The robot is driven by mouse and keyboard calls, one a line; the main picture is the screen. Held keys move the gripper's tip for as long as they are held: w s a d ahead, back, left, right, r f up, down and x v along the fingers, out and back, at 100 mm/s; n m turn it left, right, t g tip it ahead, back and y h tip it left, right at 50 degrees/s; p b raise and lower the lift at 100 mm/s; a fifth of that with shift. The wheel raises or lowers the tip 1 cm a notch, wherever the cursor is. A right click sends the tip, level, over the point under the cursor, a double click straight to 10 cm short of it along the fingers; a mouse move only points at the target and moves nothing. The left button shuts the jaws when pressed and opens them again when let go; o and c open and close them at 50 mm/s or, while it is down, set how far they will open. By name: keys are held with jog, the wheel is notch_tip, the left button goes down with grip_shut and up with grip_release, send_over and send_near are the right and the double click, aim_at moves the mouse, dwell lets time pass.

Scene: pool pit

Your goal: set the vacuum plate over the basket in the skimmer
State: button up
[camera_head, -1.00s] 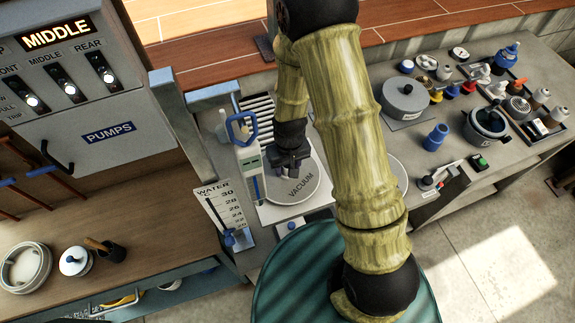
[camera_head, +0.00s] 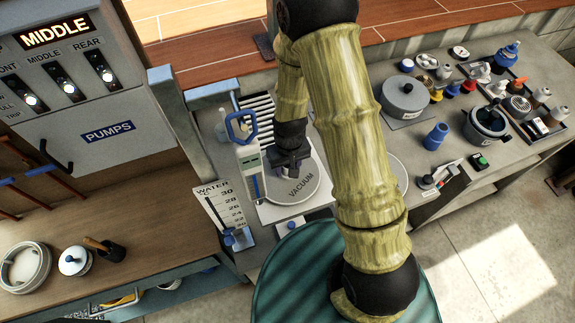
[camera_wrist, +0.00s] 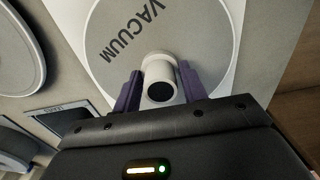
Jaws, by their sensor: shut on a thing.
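The vacuum plate (camera_head: 300,186) is a grey disc lettered VACUUM. It lies over a white square panel on the grey bench, just right of the white and blue upright device. In the wrist view the plate (camera_wrist: 205,35) fills the top middle, with a white stub (camera_wrist: 158,72) standing from it. My gripper (camera_wrist: 160,90) has its two dark purple fingers closed on either side of this stub. In the head view my gripper (camera_head: 288,168) is at the plate's upper left, partly hidden by my arm. The basket and the skimmer's opening are not visible beneath the plate.
A water thermometer board (camera_head: 222,213) and the white and blue device (camera_head: 246,160) stand close on the left. A second round disc (camera_head: 390,178) is partly behind my arm. A grey lidded pot (camera_head: 405,97) and several small items crowd the bench at right.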

jog(key=shift+f, duration=0.2)
jog(key=shift+w+f+b, duration=0.1)
jog(key=shift+f+b, duration=0.3)
jog(key=shift+f, duration=0.05)
jog(key=shift+s+r, duration=0.1)
jog(key=shift+s, duration=0.1)
jog(key=shift+w+f, duration=0.15)
jog(key=shift+f, duration=0.15)
dwell(0.4)
jog(key=o, duration=1.3)
jog(key=shift+o, duration=0.2)
jog(key=shift+r, duration=0.1)
jog(key=shift+r+p, duration=1.8)
jog(key=shift+r, duration=0.6)
